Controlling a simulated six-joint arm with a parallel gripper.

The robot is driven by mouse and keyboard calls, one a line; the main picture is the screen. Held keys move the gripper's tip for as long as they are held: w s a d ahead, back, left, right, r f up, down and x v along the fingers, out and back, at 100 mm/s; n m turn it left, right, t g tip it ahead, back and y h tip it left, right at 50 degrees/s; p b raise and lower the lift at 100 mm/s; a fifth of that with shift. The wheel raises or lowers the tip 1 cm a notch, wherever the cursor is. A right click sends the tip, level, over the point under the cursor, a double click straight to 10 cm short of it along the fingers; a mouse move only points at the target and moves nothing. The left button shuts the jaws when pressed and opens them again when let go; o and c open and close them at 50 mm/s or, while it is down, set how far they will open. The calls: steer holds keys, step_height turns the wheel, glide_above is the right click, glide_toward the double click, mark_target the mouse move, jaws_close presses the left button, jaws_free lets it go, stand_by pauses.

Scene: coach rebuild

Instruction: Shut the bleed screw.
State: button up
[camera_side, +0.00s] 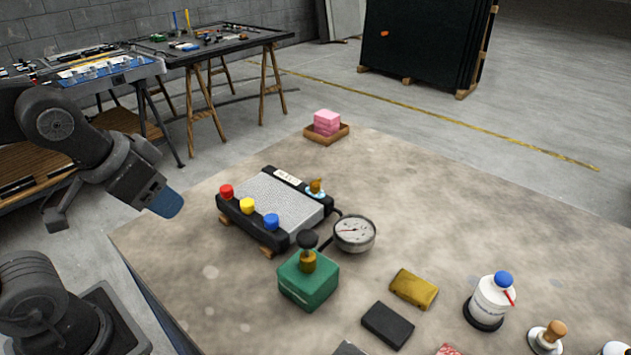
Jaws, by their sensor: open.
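A small brass screw (316,186) with a pale blue ring at its foot stands on the right back corner of a black-framed unit with a grey mesh top (270,203). I take this to be the bleed screw; its turn position is too small to tell. Red (226,191), yellow (247,206) and blue (271,221) caps line the unit's left front edge. My gripper (112,210) is at the left, open and empty, off the table's left edge and well apart from the screw.
A round gauge (354,233) and a green box (308,281) with a brass stem and black knob stand beside the unit's right front. A wooden tray (341,134) holds pink blocks behind.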

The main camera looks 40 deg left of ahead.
steer(key=shift+o, duration=0.5)
steer(key=shift+w+r, duration=0.2)
steer(key=shift+w, duration=0.05)
steer(key=w+r+n+g, duration=0.1)
steer(key=w+r, duration=0.3)
steer(key=w, duration=0.2)
steer(key=n+g, duration=0.5)
glide_above(315, 181)
step_height(315, 181, down, 4)
step_height(315, 181, down, 13)
steer(key=shift+f, duration=0.2)
steer(key=shift+c, duration=0.4)
steer(key=shift+w, duration=0.1)
steer(key=c, duration=0.9)
steer(key=shift+o, duration=0.2)
